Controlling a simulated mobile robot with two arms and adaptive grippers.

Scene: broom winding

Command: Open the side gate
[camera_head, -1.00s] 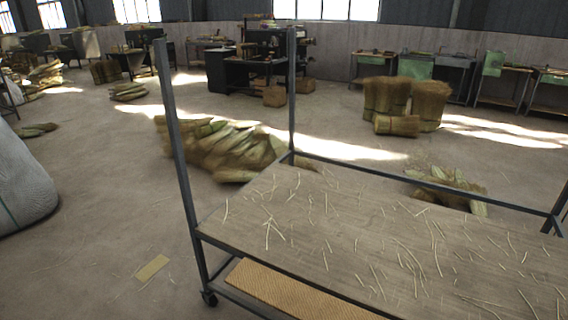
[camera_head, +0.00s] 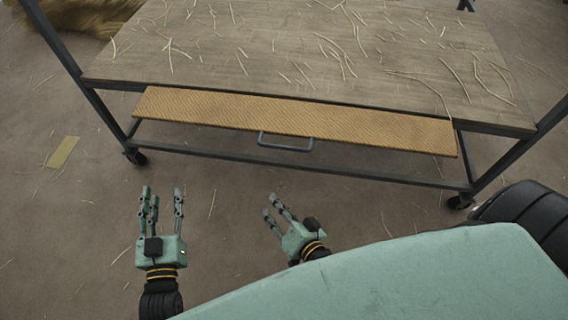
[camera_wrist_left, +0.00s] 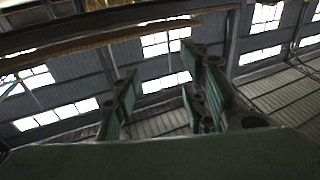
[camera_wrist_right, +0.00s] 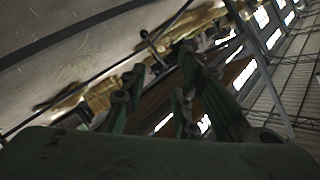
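The side gate is a long tan woven panel (camera_head: 300,122) on the near side of the wheeled cart, just below its wooden top. A grey bar handle (camera_head: 286,142) sits at the middle of the panel's lower edge. My left gripper (camera_head: 162,196) is open and empty, below and left of the handle, over the floor. My right gripper (camera_head: 270,205) is open and empty, below the handle and apart from it. The left wrist view shows the left gripper's spread fingers (camera_wrist_left: 160,90). The right wrist view shows the right gripper's fingers (camera_wrist_right: 160,95), also spread.
The cart's wooden top (camera_head: 300,50) is strewn with loose straw. A grey frame rail (camera_head: 300,170) runs below the panel, with caster wheels (camera_head: 137,157) at the corners. A yellowish slat (camera_head: 63,152) lies on the floor at left. Brown straw (camera_head: 85,18) lies at upper left.

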